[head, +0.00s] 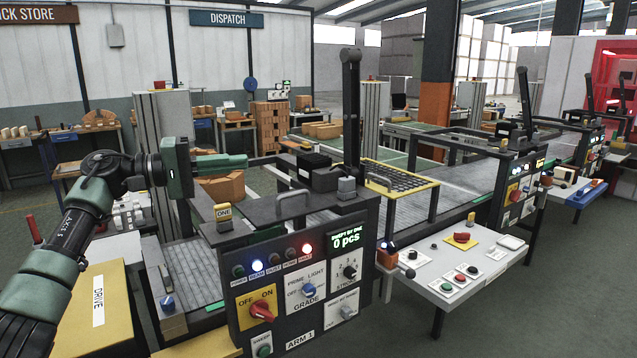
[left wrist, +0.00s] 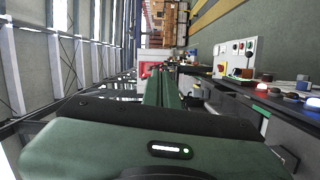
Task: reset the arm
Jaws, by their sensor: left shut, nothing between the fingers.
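The machine marked ARM 1 has a dark control panel (head: 300,285) at lower centre in the head view. It carries a red OFF/ON knob (head: 262,311), a GRADE dial (head: 309,291), a STROKE dial (head: 349,271) and a green button (head: 264,350) low on the left. Two lamps in its row glow, including the FAULT lamp (head: 306,249); the display (head: 346,239) reads 0 pcs. A black upright arm (head: 350,105) rises behind it. My left gripper (head: 246,161) is shut and empty, above and left of the panel, touching nothing. Its green fingers also show in the left wrist view (left wrist: 160,85).
A white side table (head: 465,265) with several buttons stands right of the panel. A yellow DRIVE cover (head: 95,305) lies at lower left under my arm. A yellow-framed grid (head: 398,179) and conveyors stand behind. Open floor (head: 575,300) shows at lower right.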

